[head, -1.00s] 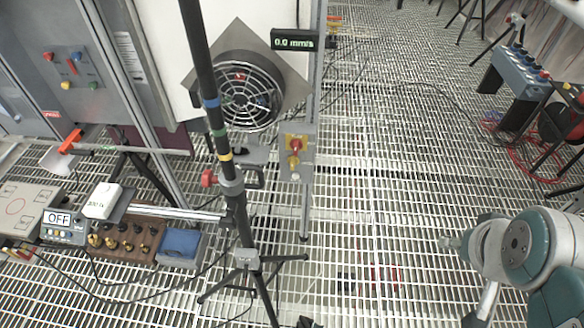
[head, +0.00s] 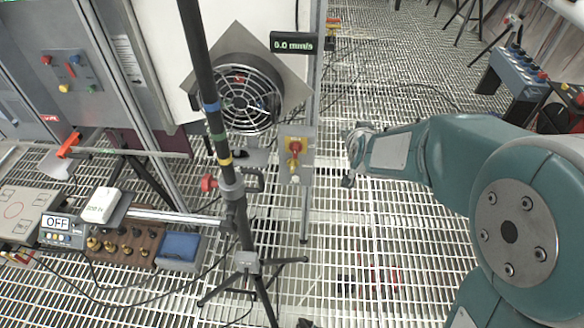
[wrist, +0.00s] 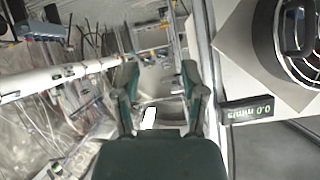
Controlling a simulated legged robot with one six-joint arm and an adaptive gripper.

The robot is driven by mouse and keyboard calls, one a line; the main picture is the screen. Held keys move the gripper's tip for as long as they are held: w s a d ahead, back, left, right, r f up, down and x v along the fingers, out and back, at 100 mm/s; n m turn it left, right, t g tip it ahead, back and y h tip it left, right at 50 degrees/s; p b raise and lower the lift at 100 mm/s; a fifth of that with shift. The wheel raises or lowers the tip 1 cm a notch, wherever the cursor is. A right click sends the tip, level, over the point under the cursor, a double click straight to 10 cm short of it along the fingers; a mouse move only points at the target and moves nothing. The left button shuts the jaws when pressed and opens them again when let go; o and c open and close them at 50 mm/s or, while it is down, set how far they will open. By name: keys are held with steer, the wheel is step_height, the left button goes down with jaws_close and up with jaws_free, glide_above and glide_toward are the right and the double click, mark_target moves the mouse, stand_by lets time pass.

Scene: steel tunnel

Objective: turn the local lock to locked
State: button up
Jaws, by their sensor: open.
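A small grey control box with a red knob and a yellow part (head: 294,155) is mounted on the post right of the fan. It may be the local lock, but no label is readable and the knob's setting cannot be told. Another grey panel (head: 70,73) at the upper left carries several coloured buttons and a red lever. My gripper (head: 352,155) is right of the post box, apart from it. In the wrist view my gripper (wrist: 160,105) has its two fingers spread with nothing held between them. I cannot make out the post box clearly there.
A black tripod pole (head: 215,130) stands left of the box. The fan (head: 247,98) and a display reading 0.0 mm/s (head: 293,42) are beside the post. Instruments, including an OFF display (head: 58,223), stand at lower left. The grating floor (head: 370,235) is mostly open below my gripper.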

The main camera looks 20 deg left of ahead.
steer(key=w+a+f+t, duration=0.1)
steer(key=w+a+f, duration=0.2)
steer(key=a+f, duration=0.45)
steer(key=n+t, duration=0.2)
steer(key=t, duration=0.3)
glide_toward(292, 168)
steer(key=shift+y, duration=0.4)
steer(key=x, duration=0.9)
steer(key=shift+w+d+f, duration=0.1)
steer(key=shift+w+f, duration=0.15)
steer(key=shift+w, duration=0.15)
jaws_close()
